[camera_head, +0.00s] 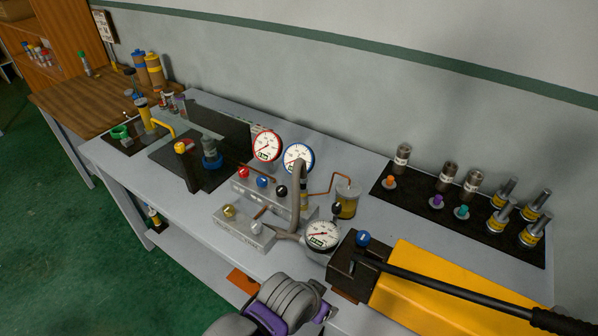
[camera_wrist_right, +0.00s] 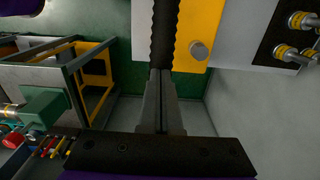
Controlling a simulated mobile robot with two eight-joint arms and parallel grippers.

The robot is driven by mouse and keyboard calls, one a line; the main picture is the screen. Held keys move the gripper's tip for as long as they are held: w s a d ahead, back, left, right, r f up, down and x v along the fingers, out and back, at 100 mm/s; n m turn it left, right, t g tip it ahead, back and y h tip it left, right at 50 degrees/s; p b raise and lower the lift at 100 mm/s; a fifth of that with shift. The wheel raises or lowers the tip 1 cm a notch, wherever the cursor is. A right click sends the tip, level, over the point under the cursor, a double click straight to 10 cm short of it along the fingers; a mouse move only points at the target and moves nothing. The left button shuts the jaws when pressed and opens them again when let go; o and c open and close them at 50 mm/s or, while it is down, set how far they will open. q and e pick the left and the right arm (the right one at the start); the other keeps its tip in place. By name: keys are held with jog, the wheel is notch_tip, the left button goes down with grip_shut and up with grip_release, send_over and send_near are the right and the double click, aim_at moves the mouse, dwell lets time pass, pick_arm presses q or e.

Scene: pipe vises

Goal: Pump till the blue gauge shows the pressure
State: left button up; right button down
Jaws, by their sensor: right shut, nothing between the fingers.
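The blue-rimmed gauge (camera_head: 299,157) stands upright on the bench beside a red-rimmed gauge (camera_head: 267,146); its reading is too small to tell. The pump has a yellow body (camera_head: 425,285) with a dark block (camera_head: 350,268) and a blue knob (camera_head: 362,239). Its black lever (camera_head: 450,288) runs low to the right, ending in a grip (camera_head: 560,322). In the right wrist view, my right gripper (camera_wrist_right: 160,74) is shut and empty, its fingertips at the end of the ribbed black grip (camera_wrist_right: 165,35); I cannot tell whether they touch. My left gripper is not in view.
A third gauge (camera_head: 321,236) stands by the pump. Red (camera_head: 243,172), blue (camera_head: 263,181) and black (camera_head: 281,191) valve knobs sit before the gauges. A black mat (camera_head: 400,205) with several metal cylinders lies at right. A clear jar (camera_head: 346,200) stands between.

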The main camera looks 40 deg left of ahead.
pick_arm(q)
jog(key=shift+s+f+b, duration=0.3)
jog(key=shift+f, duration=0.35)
pick_arm(e)
jog(key=shift+d+f, duration=0.25)
jog(key=shift+f, duration=0.75)
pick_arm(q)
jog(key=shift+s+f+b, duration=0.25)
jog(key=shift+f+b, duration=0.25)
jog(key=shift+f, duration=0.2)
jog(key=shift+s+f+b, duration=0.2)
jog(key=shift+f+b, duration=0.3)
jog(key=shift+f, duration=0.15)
pick_arm(e)
jog(key=shift+w+d+f, duration=0.1)
jog(key=shift+d+f, duration=0.15)
jog(key=shift+f, duration=0.9)
jog(key=shift+d+f, duration=0.25)
jog(key=shift+f, duration=0.9)
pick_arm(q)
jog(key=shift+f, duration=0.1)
pick_arm(e)
jog(key=shift+f, duration=0.1)
